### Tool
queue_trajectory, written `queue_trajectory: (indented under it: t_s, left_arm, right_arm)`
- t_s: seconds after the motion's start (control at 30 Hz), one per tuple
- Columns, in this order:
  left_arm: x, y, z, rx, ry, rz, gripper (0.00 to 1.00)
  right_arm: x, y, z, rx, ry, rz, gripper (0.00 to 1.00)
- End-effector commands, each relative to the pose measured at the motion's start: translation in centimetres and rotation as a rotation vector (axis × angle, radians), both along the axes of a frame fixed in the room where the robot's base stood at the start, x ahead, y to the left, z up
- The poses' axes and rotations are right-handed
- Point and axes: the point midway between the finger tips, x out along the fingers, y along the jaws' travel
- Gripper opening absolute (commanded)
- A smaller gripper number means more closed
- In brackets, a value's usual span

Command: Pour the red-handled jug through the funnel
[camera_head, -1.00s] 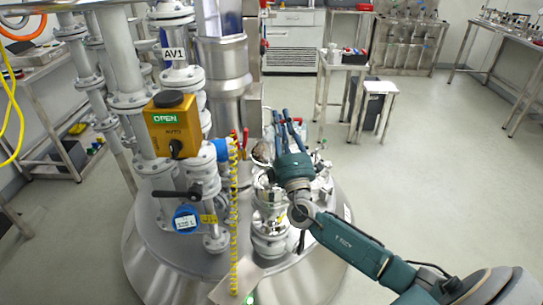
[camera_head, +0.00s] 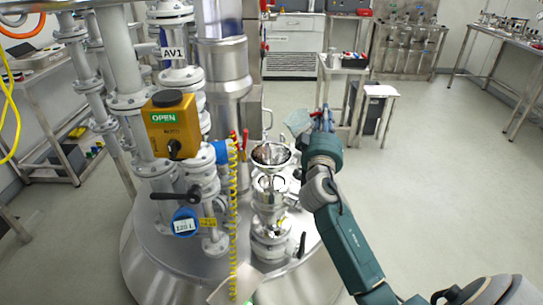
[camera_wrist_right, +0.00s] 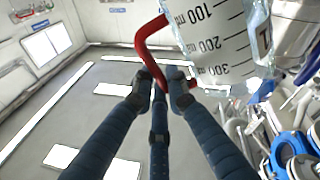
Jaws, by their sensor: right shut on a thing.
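My right gripper (camera_head: 322,118) is shut on the red handle (camera_wrist_right: 143,48) of the clear jug (camera_wrist_right: 215,38). In the wrist view the jug shows dark printed marks, and its top is cut off by the frame. In the head view the jug (camera_head: 297,121) is small and pale, left of the gripper's fingers, and looks tilted; its contents cannot be made out. The steel funnel (camera_head: 271,153) has its wide mouth up on top of a flanged fitting on the vessel. The jug is above and right of the funnel, apart from it in the picture. My left gripper is not in view.
Pipes, an orange valve actuator (camera_head: 173,124) and a yellow coiled hose (camera_head: 233,215) stand left of the funnel on the steel vessel lid (camera_head: 165,255). A small white-topped table (camera_head: 380,90) stands behind. The floor at right is open.

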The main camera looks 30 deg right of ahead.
Motion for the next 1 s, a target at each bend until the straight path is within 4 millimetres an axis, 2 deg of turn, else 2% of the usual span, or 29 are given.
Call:
queue_trajectory:
  t_s: [0.4, 0.6, 1.0]
  left_arm:
    - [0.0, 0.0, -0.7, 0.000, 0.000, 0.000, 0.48]
    - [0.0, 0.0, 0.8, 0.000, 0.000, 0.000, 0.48]
    - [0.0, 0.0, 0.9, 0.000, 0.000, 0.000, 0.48]
  right_arm:
    - [-1.7, -3.4, -3.8, 0.330, -0.126, 0.020, 0.00]
    - [-2.2, -4.3, -3.8, 0.450, -0.177, 0.028, 0.00]
    - [-2.4, -4.6, -4.2, 0.491, -0.195, 0.031, 0.00]
